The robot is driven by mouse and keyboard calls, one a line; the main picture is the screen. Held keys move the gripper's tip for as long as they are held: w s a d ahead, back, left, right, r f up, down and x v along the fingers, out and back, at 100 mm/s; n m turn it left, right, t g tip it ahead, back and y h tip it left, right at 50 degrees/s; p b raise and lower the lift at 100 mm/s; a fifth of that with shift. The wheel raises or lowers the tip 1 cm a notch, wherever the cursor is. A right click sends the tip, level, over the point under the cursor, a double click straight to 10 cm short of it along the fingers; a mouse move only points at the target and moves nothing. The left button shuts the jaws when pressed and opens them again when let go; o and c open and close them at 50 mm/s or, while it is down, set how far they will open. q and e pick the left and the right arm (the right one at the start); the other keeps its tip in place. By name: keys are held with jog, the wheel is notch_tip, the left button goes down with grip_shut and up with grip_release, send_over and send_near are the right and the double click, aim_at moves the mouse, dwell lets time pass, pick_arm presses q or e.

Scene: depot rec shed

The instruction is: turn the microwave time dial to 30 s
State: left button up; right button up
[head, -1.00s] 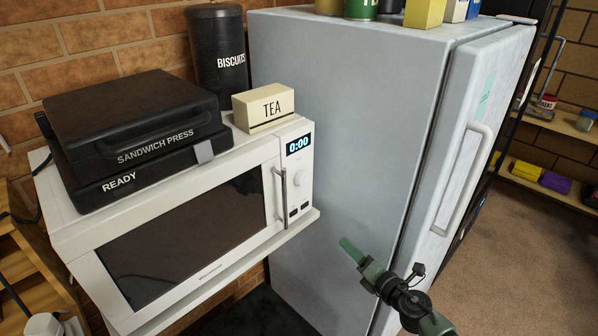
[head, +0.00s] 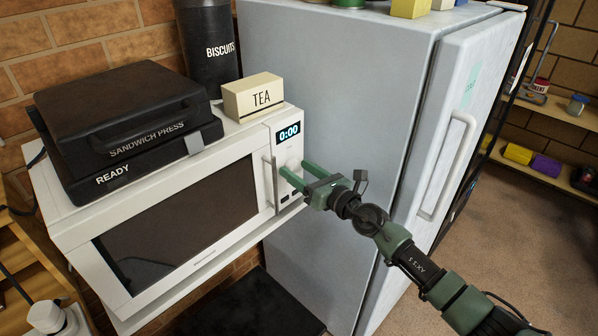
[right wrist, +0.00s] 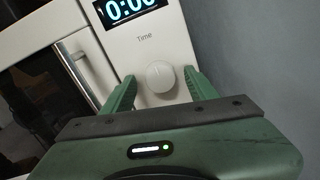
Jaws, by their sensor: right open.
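The white microwave (head: 87,231) stands on a shelf with its door shut. Its display (head: 288,134) reads 0:00 in the head view. In the right wrist view, the round white time dial (right wrist: 160,76) sits below the word "Time". My right gripper (head: 291,172) is open in front of the control panel. In the right wrist view its two green fingers (right wrist: 162,88) are on either side of the dial, apart from it as far as I can tell. The fingers partly hide the dial's area in the head view. My left gripper is not in view.
The microwave's door handle (head: 275,186) stands out just left of the right gripper. A grey fridge (head: 335,100) stands close on the right. A sandwich press (head: 120,115), a TEA box (head: 253,98) and a BISCUITS tin (head: 207,45) sit on top.

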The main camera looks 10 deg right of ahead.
grip_shut()
jog(key=shift+r+m+p, duration=0.2)
jog(key=shift+m+p, duration=0.9)
jog(key=shift+m, duration=0.1)
jog(key=shift+w+f+m+p, duration=0.1)
jog(key=shift+m+p, duration=0.9)
jog(key=shift+m, duration=0.6)
grip_release()
